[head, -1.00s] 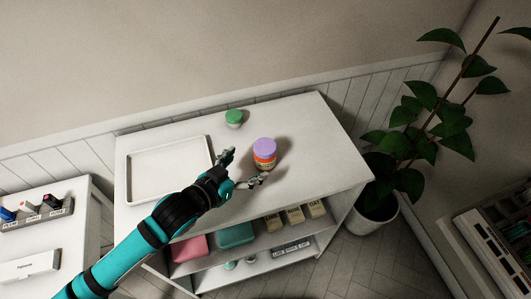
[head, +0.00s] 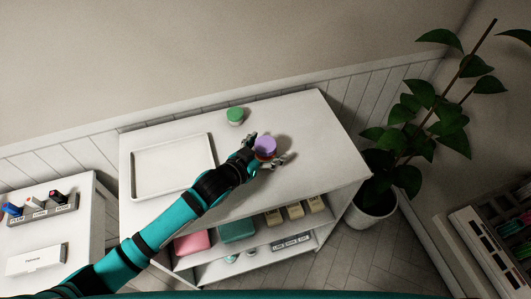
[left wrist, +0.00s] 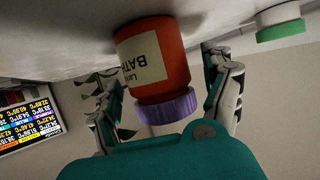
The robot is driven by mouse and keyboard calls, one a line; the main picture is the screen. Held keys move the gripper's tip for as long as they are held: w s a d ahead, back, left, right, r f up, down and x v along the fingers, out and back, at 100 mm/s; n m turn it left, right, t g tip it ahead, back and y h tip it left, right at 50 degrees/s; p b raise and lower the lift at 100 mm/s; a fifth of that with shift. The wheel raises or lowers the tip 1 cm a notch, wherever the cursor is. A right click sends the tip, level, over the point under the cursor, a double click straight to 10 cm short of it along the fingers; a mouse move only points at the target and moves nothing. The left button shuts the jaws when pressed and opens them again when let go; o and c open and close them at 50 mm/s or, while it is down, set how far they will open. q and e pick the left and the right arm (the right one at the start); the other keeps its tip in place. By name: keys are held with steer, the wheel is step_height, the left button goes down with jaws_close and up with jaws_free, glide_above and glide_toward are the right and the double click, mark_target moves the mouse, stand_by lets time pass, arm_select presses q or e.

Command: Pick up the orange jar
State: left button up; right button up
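The orange jar (head: 264,153) has a purple lid and stands on the white shelf unit's top. In the left wrist view, the jar (left wrist: 152,58) shows inverted, its label partly visible and its purple lid lowest. My left gripper (head: 267,149) is open, with one finger on each side of the jar. The wrist view shows a gap between the jar and the right-hand finger; contact on the other side is hard to tell. My right gripper is not in view.
A green-lidded jar (head: 235,116) stands behind, near the wall. An empty white tray (head: 172,139) lies to the left on the unit's top (head: 315,150). A potted plant (head: 376,196) stands to the right.

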arm_select(q)
steer(key=c, duration=1.2)
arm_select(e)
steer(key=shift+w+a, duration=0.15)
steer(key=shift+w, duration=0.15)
arm_select(q)
steer(key=shift+r, duration=0.1)
